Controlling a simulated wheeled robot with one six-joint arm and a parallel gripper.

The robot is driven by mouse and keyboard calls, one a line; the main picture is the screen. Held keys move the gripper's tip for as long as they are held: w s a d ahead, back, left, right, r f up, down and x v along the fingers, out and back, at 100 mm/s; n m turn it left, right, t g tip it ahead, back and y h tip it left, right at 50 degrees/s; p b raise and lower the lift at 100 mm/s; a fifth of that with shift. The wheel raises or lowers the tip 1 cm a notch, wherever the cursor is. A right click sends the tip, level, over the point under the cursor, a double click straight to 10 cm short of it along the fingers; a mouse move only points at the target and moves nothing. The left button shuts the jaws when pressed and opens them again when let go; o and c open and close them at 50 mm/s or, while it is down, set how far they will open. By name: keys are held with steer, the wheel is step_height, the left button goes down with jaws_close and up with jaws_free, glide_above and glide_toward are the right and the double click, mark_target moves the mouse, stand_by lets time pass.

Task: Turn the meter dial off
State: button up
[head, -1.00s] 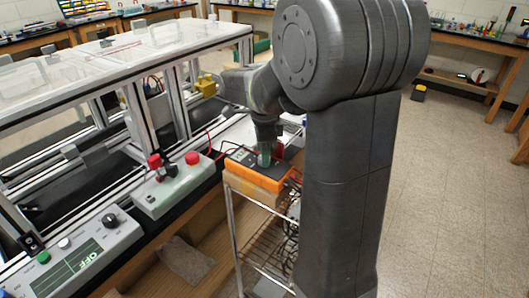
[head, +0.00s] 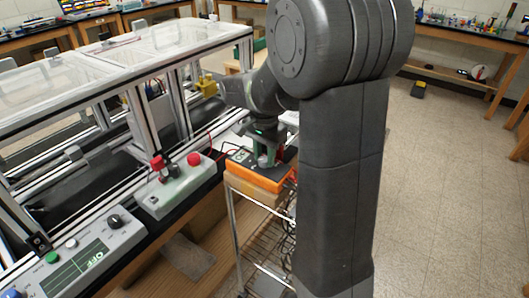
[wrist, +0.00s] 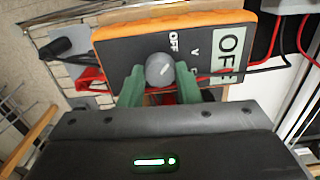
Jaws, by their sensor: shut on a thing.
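The meter (head: 255,178) has an orange case and a dark face, and lies on the wire cart. In the wrist view the meter (wrist: 118,54) shows a round grey dial (wrist: 158,66) with a white slanted mark, below printed labels "OFF" and "V". Its pale display (wrist: 230,47) shows large characters that look like "OFF". My gripper (wrist: 160,80) is shut on the dial, one green finger on each side. In the head view my gripper (head: 265,158) is over the meter and the dial is mostly hidden.
A bench panel with a screen (head: 95,262) and a box with red knobs (head: 180,185) stand left of the cart (head: 240,225). Red and black leads (wrist: 278,40) run from the meter's right side.

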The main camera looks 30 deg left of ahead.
mark_target(264, 158)
steer(key=shift+n, duration=1)
steer(key=o, duration=1)
step_height(264, 158, up, 14)
steer(key=shift+f, duration=0.1)
step_height(264, 158, down, 14)
steer(key=shift+r, duration=0.1)
stand_by(0.6)
